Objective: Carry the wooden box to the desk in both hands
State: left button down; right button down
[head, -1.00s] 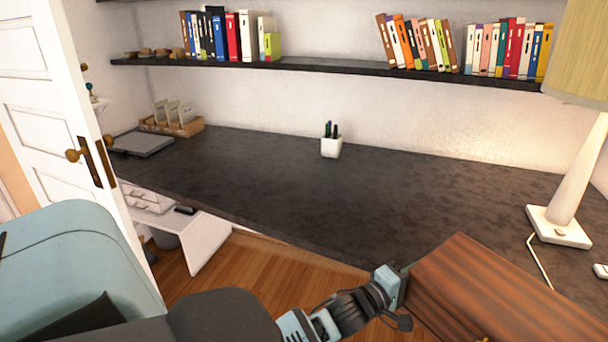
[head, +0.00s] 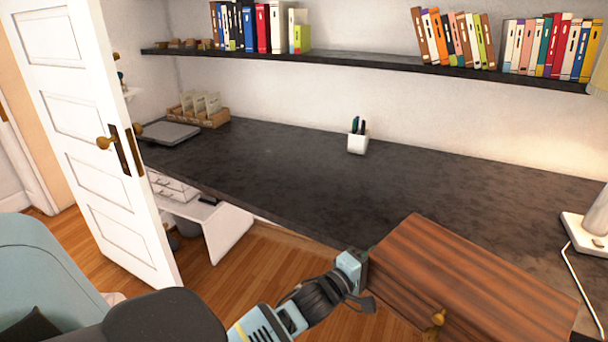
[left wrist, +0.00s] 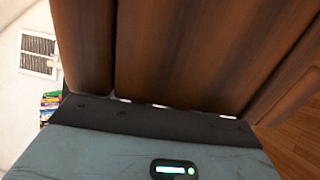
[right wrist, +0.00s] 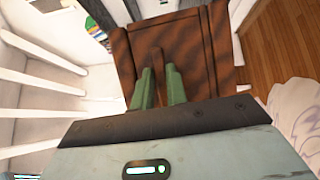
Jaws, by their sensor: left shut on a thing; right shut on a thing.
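The wooden box (head: 470,280), brown and striped with a brass knob (head: 437,318), is in the lower right of the head view, in front of the desk (head: 310,190). It hides part of the desk's front edge; I cannot tell whether they touch. My left gripper (head: 362,272) is shut at the box's left end. The box (left wrist: 200,50) fills most of the left wrist view, and those fingers are hidden. In the right wrist view, my right gripper (right wrist: 158,90) has its green fingers closed on a part of the box's end panel (right wrist: 200,60). The head view does not show this gripper.
The desktop's middle is clear. A white pen cup (head: 357,143) stands at the back, a lamp (head: 592,225) at the right, and a closed laptop (head: 168,133) at the left. A shelf of books (head: 350,63) hangs above. An open white door (head: 95,130) stands at left.

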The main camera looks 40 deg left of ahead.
aim_at(383, 196)
jog(key=u, duration=0.8)
